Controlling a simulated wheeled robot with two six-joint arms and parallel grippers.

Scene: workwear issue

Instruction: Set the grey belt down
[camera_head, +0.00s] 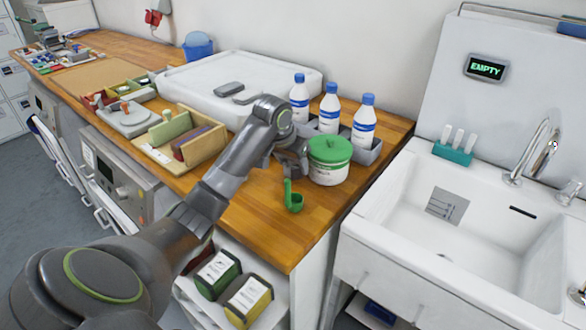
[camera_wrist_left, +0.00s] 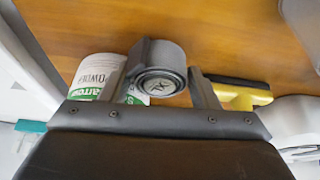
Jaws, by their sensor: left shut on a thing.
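The grey belt (camera_wrist_left: 165,58) is a rolled coil with a round, silvery emblem on its end. In the left wrist view it sits between the two fingers of my left gripper (camera_wrist_left: 164,88), which is shut on it. In the head view my left gripper (camera_head: 290,158) is over the wooden counter (camera_head: 258,212), just left of the white tub (camera_head: 327,172) with a green lid. The belt is mostly hidden by the gripper there. I cannot tell whether it touches the counter. My right gripper is not in view.
A green scoop (camera_head: 293,199) lies in front of the tub. White bottles with blue caps (camera_head: 331,106) stand in a grey tray behind. A wooden organiser (camera_head: 185,145) is to the left. The sink (camera_head: 470,235) is right. The counter's front corner is bare.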

